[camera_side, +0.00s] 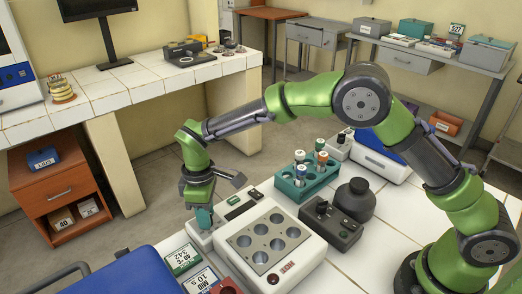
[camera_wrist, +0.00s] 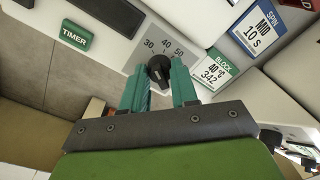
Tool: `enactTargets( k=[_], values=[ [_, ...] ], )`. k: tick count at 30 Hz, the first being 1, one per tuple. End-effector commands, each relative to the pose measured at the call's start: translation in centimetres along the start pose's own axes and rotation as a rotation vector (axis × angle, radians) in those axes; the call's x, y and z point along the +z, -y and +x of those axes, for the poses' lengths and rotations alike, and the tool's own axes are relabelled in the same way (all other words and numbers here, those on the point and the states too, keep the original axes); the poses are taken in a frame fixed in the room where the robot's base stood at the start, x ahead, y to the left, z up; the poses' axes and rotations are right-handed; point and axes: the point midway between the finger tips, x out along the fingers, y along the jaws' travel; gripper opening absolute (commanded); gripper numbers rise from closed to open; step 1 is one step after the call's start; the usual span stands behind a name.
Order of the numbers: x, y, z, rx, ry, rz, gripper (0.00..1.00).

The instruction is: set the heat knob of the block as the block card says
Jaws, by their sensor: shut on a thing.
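The heat block (camera_side: 311,250) is a white unit with several round wells, at the lower middle of the side view. Its black heat knob (camera_wrist: 160,71) shows in the wrist view below a printed scale reading 30, 40, 50. My gripper (camera_wrist: 161,84) has teal fingers on either side of the knob and is shut on it. In the side view my gripper (camera_side: 203,218) points down at the block's left end, hiding the knob. The knob's pointer direction is too small to tell. The green-headed block card (camera_wrist: 213,72) reads 40 °C and 342.
A blue-headed spin card (camera_wrist: 262,28) reads MID, 10 s. A green TIMER label (camera_wrist: 76,34) is at the upper left. A teal tube rack (camera_side: 308,188), a dark control box (camera_side: 331,222) and a black bottle (camera_side: 355,199) stand behind the block. A blue lid (camera_side: 120,275) is front left.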

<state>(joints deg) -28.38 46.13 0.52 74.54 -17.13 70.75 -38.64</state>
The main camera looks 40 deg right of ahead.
Motion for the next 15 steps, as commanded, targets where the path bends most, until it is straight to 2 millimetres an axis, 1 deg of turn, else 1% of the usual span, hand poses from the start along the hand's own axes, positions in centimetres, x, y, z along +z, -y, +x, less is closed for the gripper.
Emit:
enactTargets(
  k=[8, 15],
  values=[
    [0.0, 0.04, -0.08, -0.001, -0.006, 0.112, 0.0],
    [0.02, 0.05, -0.1, -0.001, -0.015, 0.3, 0.0]
  ],
)
